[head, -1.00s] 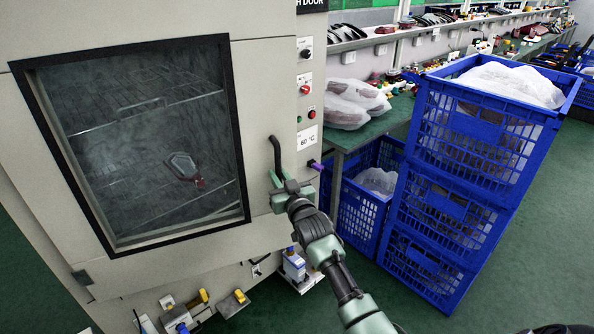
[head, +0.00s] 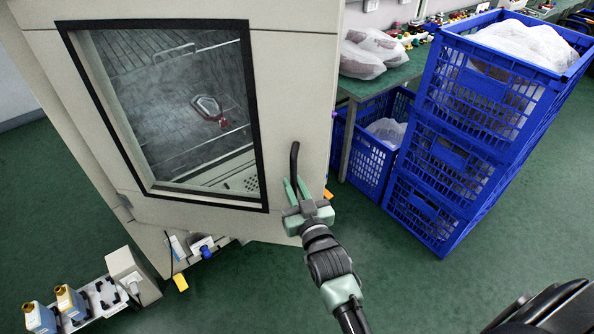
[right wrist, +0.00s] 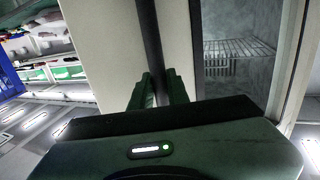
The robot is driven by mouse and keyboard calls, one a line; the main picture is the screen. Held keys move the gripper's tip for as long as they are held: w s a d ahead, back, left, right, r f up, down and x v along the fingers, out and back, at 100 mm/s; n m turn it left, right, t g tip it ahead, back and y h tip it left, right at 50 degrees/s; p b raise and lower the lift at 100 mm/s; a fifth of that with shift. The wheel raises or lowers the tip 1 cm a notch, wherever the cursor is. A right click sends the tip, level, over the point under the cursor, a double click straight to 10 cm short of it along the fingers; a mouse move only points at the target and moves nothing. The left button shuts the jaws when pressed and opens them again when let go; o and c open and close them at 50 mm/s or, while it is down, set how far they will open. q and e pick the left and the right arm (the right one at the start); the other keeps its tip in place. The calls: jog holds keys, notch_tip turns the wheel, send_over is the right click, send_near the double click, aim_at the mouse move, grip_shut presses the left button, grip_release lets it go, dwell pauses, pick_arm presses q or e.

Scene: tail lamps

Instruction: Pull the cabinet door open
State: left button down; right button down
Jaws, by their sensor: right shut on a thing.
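The cabinet door (head: 290,100) is beige with a dark-framed window (head: 205,100). It stands partly open, swung out toward me from the cabinet body, with its hinge side at the left. Its free right edge covers the control panel. The black upright handle (head: 294,160) is near the door's lower right. My right gripper (head: 297,190) is shut on the handle's lower part. In the right wrist view the handle (right wrist: 150,45) runs between the gripper's fingers (right wrist: 158,88), with the window to the right. My left gripper is not in view.
Stacked blue crates (head: 452,170) stand at the right, with another blue crate (head: 370,160) under a green bench (head: 385,80). Green floor in front is free.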

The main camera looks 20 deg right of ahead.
jog(key=shift+s+a, duration=0.1)
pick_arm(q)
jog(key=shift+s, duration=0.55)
pick_arm(e)
jog(key=c, duration=1.4)
grip_release()
jog(key=shift+o, duration=0.2)
